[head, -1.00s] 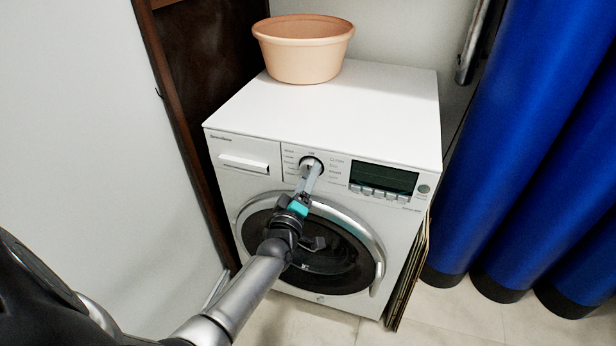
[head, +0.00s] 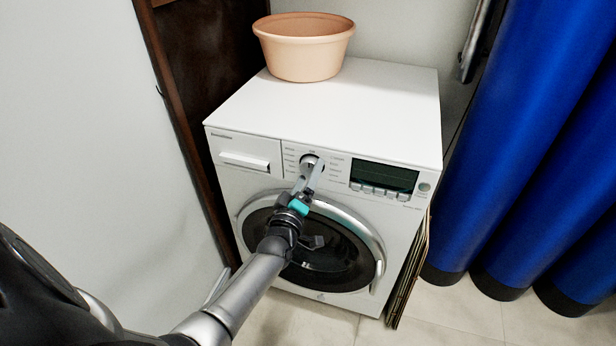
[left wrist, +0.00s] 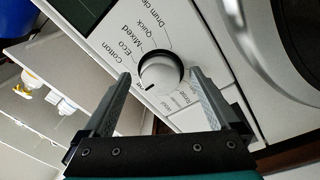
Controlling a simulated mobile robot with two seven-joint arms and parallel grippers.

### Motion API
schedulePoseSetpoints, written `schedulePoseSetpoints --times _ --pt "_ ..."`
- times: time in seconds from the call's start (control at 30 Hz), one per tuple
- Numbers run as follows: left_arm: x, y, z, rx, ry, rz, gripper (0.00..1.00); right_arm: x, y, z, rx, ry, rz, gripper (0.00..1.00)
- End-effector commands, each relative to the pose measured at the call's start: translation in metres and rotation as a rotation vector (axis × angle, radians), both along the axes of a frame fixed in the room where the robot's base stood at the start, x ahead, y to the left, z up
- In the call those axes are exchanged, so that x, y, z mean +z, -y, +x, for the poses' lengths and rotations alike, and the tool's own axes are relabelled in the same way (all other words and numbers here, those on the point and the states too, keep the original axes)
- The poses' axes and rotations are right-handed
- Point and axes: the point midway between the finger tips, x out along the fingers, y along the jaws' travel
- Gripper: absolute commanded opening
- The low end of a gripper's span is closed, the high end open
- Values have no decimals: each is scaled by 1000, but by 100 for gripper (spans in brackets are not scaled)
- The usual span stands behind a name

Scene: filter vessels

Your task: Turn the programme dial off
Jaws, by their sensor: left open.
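The programme dial (head: 309,165) is a round silver-white knob in a dark ring on the washing machine's front panel. In the left wrist view the dial (left wrist: 160,70) sits between the two fingers of my left gripper (left wrist: 161,76). The fingers are spread, one on each side, with a visible gap to the knob. A dark mark on the knob points down and slightly left in that view, towards small lettering that I cannot read clearly. In the head view my left gripper (head: 312,168) reaches the dial from below. My right gripper is not in view.
The washing machine (head: 390,115) has a drawer at left, a dark display (head: 384,178) right of the dial and a round door below. A peach tub (head: 303,50) stands on top. A wall is at left.

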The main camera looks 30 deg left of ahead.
Motion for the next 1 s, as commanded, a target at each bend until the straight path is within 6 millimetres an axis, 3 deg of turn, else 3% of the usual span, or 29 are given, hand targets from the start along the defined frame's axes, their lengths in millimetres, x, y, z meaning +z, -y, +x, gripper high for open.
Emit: schedulePoseSetpoints --times 0.3,0.43,0.67,1.0 --pt "0 2 -5 0 0 0 94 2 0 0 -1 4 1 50" --pt "-1 5 -18 0 -1 0 94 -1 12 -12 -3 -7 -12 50" --pt "-4 13 -54 -1 -4 -1 94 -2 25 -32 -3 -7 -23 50" --pt "-10 29 -120 0 -4 -1 94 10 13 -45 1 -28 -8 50"
